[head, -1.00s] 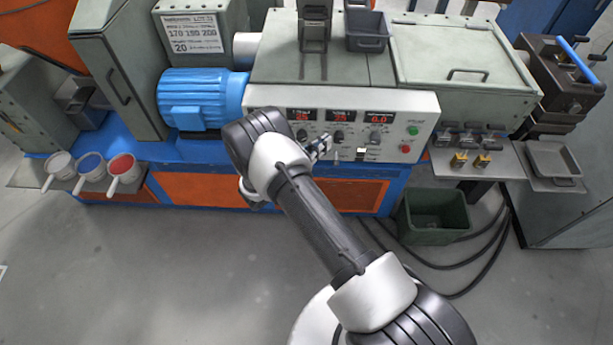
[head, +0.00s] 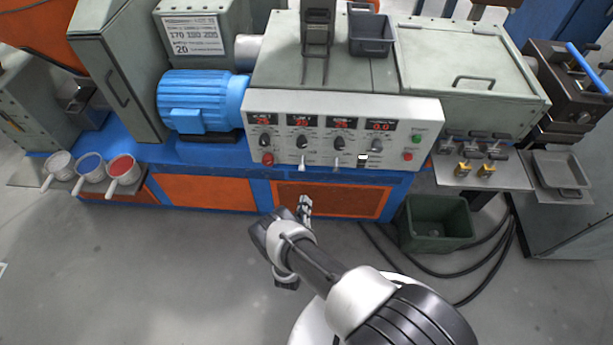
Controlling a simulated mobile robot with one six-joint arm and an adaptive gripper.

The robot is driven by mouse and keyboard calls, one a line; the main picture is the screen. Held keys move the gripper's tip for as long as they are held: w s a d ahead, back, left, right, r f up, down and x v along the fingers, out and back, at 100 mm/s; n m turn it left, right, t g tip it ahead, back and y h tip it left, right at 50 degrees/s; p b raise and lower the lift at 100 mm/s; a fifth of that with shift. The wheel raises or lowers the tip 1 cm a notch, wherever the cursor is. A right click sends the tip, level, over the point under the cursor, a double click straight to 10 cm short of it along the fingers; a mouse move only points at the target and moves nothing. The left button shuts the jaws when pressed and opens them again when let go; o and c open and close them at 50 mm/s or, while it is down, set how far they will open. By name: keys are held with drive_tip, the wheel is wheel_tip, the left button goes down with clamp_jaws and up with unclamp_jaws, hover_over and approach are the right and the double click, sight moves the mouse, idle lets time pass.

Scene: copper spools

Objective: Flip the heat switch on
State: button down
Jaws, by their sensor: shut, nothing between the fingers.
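The white control panel (head: 390,150) on the front of the machine carries red displays, several dark knobs and a lower row of controls. Two pale levers hang in that row, a left one (head: 303,162) and a right one (head: 338,164). A small black-and-white switch (head: 363,160) sits to their right. The labels are too small to read, so I cannot tell which is the heat switch or its state. My gripper (head: 306,201) is shut and empty, below and in front of the panel, apart from it.
A red button (head: 267,158) is at the panel's left; a green button (head: 416,139) and a red one are at its right. A blue motor (head: 198,100) stands left. Three ladles lie far left. A green bin (head: 434,222) and cables are on the floor at right.

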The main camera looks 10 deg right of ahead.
sight(302, 163)
drive_tip(key=w+d+r+b, duration=0.1)
drive_tip(key=w+r, duration=0.3)
drive_tip(key=w, duration=0.4)
drive_tip(key=shift+d+r, duration=0.15)
drive_tip(key=shift+d, duration=0.55)
